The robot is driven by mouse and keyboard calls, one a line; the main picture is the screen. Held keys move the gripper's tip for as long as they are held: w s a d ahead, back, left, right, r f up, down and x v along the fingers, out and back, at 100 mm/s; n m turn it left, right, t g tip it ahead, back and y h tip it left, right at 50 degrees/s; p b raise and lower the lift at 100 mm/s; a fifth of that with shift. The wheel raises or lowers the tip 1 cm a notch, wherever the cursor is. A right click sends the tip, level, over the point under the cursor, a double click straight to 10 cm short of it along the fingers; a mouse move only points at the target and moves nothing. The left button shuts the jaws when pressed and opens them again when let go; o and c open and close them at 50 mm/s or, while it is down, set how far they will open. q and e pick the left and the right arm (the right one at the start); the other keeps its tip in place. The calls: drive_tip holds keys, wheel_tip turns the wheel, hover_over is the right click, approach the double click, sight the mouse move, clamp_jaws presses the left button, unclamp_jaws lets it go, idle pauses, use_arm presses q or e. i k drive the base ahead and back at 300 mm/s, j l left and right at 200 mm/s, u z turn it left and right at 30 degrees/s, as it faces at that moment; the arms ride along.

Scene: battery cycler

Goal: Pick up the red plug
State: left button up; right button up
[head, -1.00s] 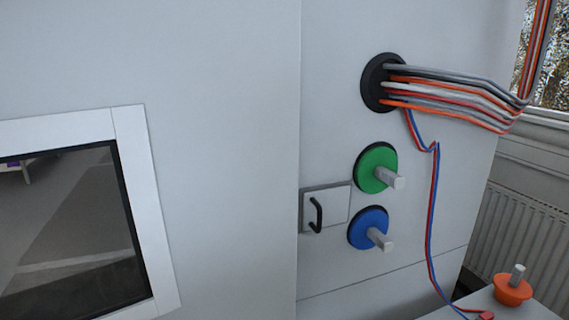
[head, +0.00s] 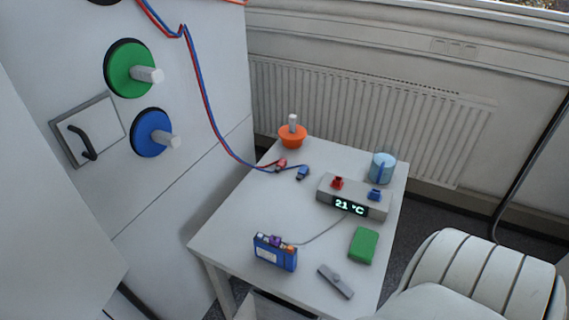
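The red plug (head: 281,163) lies near the back left of the white table (head: 225,240) in the head view. It is at the end of a red cable that comes down from the tall cabinet. A blue plug (head: 303,172) on a blue cable lies just to its right. Neither of my grippers is in view.
An orange knob-like piece (head: 292,136) stands behind the plugs. To the right are a grey box (head: 324,195) reading 21 °C with red and blue sockets, and a blue cup (head: 382,167). A blue battery pack (head: 275,252), green block (head: 363,245) and grey tool (head: 335,281) lie nearer.

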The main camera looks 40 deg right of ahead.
sight(282, 165)
drive_tip(key=z, duration=1.35)
